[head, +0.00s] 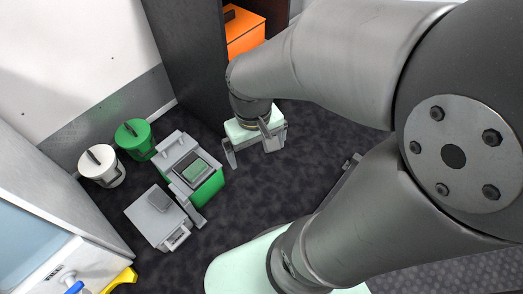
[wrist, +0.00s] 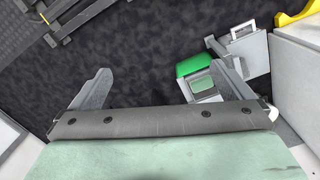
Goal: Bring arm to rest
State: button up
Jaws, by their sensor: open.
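My gripper (head: 249,155) hangs in the middle of the head view, its fingers spread apart with nothing between them. In the wrist view the two fingers of my gripper (wrist: 140,88) stand wide apart over the dark floor. A green and grey unit (head: 206,190) stands on the floor to the left of my gripper, apart from it. Its green part also shows in the wrist view (wrist: 193,65), behind the right-hand finger, which hides some of it.
A grey box with a handle (head: 156,217) stands beside the unit. A white bucket (head: 102,168) and a green bucket (head: 135,138) stand by the wall. A dark cabinet (head: 190,65) and an orange box (head: 243,35) are behind. Carpet (head: 240,210) below my gripper is clear.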

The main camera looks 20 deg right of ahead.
jog(key=s, duration=0.3)
jog(key=shift+d+r, duration=0.1)
jog(key=shift+r, duration=0.1)
